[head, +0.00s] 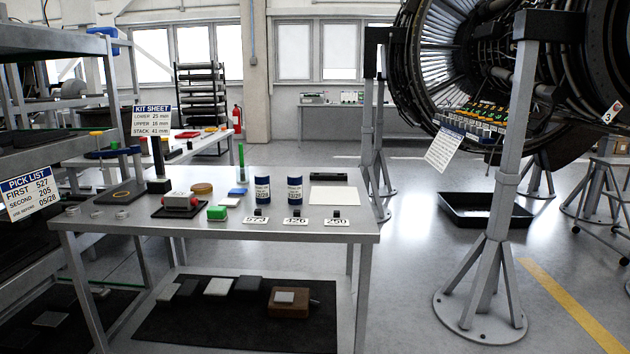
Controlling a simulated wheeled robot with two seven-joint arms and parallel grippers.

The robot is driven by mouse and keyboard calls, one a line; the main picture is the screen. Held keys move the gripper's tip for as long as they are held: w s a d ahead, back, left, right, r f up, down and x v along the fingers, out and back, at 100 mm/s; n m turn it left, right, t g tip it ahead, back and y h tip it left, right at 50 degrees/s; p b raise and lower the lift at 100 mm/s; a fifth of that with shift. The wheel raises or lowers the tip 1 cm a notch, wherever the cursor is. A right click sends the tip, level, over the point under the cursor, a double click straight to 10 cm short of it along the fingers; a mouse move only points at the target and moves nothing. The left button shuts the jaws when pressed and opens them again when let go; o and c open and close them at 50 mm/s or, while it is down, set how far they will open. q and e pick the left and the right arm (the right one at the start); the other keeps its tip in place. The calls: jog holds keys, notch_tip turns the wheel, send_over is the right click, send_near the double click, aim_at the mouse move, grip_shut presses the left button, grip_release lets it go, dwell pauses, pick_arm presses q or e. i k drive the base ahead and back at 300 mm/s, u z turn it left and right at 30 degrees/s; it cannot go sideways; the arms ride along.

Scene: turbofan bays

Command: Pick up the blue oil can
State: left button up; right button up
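Two blue cans with white labels stand upright side by side on the grey metal table, toward its right half: a left blue can (262,190) and a right blue can (295,189). They look alike, and their label print is too small to read surely. The task's blue oil can may be either one; I cannot tell which. Neither of my grippers is in view.

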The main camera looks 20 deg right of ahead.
aim_at(294, 180)
jog(key=z, duration=1.85)
jog(key=i, duration=2.25)
jog(key=u, duration=1.55)
